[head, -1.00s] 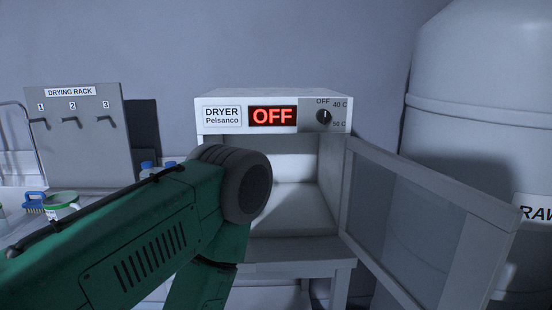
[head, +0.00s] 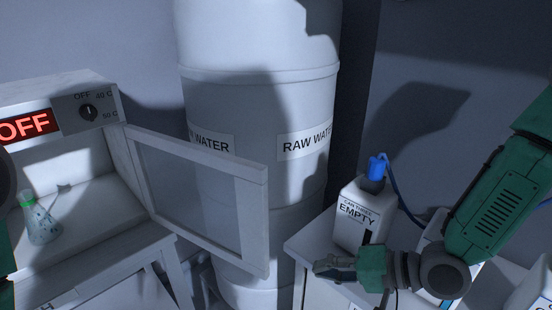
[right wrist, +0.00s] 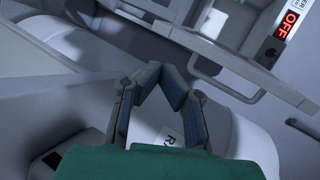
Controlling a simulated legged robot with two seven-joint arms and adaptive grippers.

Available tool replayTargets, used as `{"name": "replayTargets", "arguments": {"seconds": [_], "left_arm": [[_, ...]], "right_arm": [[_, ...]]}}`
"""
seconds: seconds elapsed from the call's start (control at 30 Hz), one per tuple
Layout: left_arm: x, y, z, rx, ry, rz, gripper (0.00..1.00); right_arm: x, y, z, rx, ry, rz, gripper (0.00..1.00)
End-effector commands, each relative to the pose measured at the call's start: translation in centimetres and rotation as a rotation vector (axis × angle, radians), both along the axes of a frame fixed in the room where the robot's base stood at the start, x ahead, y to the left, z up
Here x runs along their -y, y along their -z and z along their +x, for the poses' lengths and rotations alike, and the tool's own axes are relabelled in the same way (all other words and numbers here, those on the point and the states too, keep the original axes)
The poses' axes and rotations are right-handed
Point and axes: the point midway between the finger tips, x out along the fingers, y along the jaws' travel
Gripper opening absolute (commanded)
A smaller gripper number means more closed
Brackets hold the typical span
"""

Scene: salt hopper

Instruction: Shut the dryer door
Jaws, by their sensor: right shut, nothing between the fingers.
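The white dryer (head: 85,75) stands at the left of the head view, its display reading OFF. Its framed, glazed door (head: 258,215) is hinged on the dryer's right side and stands wide open. A flask (head: 42,225) with a green collar is inside the dryer. My right gripper (head: 322,268) is shut and empty, to the right of the door's free edge and apart from it. In the right wrist view my right gripper (right wrist: 160,75) has its fingertips together, with the dryer display (right wrist: 288,25) at upper right. My left gripper is out of view.
A large raw water tank (head: 255,100) stands behind the door. A low cabinet at the right holds a white can (head: 362,212) marked EMPTY, with a blue cap and hose, close behind my right gripper. Open space lies between door and cabinet.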

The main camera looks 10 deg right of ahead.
Motion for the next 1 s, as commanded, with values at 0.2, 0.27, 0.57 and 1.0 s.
{"name": "replayTargets", "arguments": {"seconds": [0.2, 0.27, 0.57, 1.0], "left_arm": [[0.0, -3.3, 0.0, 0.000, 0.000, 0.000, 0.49], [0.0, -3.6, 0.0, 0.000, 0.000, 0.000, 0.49], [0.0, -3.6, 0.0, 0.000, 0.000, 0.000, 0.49], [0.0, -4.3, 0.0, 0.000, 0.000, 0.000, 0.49]], "right_arm": [[0.9, -13.8, 2.5, 0.110, -0.049, 0.338, 0.00], [1.1, -15.4, 2.5, 0.120, -0.067, 0.378, 0.00], [-0.7, -16.7, 3.3, 0.125, -0.095, 0.417, 0.00], [-6.7, -16.8, 6.7, 0.125, -0.093, 0.418, 0.00]]}}
